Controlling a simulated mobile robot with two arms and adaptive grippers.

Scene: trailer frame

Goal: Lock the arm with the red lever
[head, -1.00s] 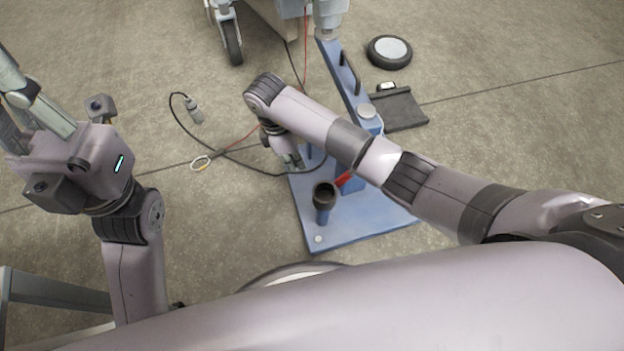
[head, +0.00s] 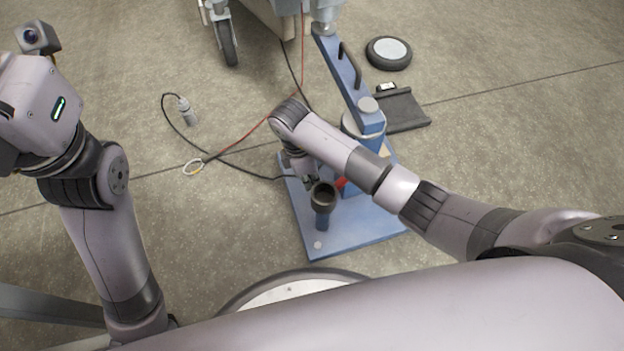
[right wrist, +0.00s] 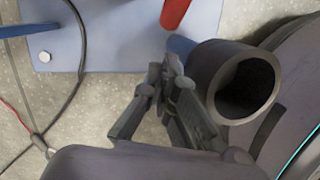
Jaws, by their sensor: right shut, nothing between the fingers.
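A blue stand has a flat base plate (head: 350,232) on the floor and a sloping blue arm (head: 343,75). The red lever (head: 341,184) shows only in part, low on the stand beside a dark round socket (head: 323,196). In the right wrist view the red lever (right wrist: 175,12) comes in at the top edge, and the dark socket (right wrist: 243,85) is a hollow tube at the right. My right gripper (head: 309,181) is shut and empty, just left of the socket. Its fingertips (right wrist: 165,72) point towards the plate, short of the lever. My left gripper's fingers are outside the picture.
A wheeled trailer part (head: 268,15) stands at the top. A black cable (head: 225,155) and a grey plug (head: 187,112) lie on the floor at left. A loose wheel (head: 388,53) and a dark flat pad (head: 402,110) lie right of the stand.

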